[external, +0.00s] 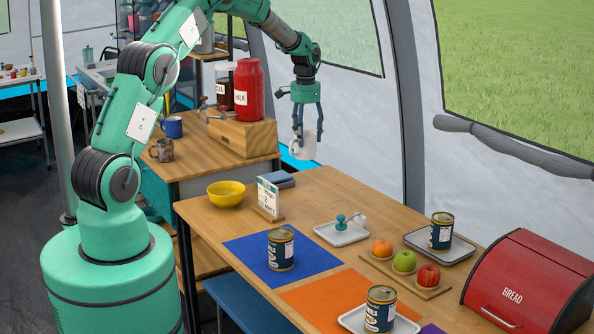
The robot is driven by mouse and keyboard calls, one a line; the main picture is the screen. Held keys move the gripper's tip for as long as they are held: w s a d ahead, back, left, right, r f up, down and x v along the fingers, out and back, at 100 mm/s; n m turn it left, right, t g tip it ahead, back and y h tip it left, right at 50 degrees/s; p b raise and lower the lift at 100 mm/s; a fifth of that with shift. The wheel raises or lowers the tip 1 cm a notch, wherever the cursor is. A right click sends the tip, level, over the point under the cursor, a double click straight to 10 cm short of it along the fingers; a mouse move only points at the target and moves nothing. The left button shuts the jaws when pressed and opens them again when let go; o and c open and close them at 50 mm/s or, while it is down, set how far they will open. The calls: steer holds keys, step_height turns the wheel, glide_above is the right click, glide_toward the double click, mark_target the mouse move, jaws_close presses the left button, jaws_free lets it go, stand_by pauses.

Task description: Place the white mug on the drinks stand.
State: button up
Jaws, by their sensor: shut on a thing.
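My gripper (309,138) points down, its fingers closed on the white mug (304,150). The mug looks upright, with its handle toward the left of the picture. It is beyond the far edge of the long wooden table and appears to be in the air; its exact height is hard to tell. To its left is a wooden-topped stand (204,162), which looks like the drinks stand. On it are a wooden box (240,137) bearing a red milk jar (249,90) and a dark jar (223,93), plus a blue mug (172,127) and a brown patterned mug (162,150).
The long table (325,190) holds a yellow bowl (226,193), a small sign (268,198), several cans, a fruit board (405,275) and a red bread bin (530,283). The stand's top has clear room in front of the box and right of the mugs.

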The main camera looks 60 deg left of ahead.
steer(key=s+a+m, duration=0.3)
steer(key=s+a, duration=1.6)
steer(key=s, duration=0.2)
steer(key=s+a+f+m, duration=0.1)
steer(key=s+a, duration=0.2)
steer(key=s, duration=0.7)
steer(key=s+a+f+m+p, duration=0.1)
steer(key=s+a, duration=0.3)
steer(key=s, duration=0.6)
steer(key=shift+a+f, duration=0.15)
steer(key=shift+f, duration=0.65)
steer(key=shift+s+f, duration=0.1)
steer(key=shift+f, duration=0.65)
steer(key=shift+a, duration=0.1)
steer(key=shift+w+a+f+b, duration=0.25)
steer(key=shift+w+a+b, duration=0.2)
steer(key=shift+w+a, duration=1.4)
steer(key=shift+w+a+f+b, duration=0.35)
steer(key=shift+w+a, duration=0.75)
steer(key=shift+a, duration=1.45)
steer(key=shift+w+a+f+b, duration=0.15)
steer(key=shift+w+a+b, duration=0.4)
steer(key=shift+w+a, duration=1.3)
steer(key=shift+s+a, duration=0.3)
steer(key=shift+s, duration=0.05)
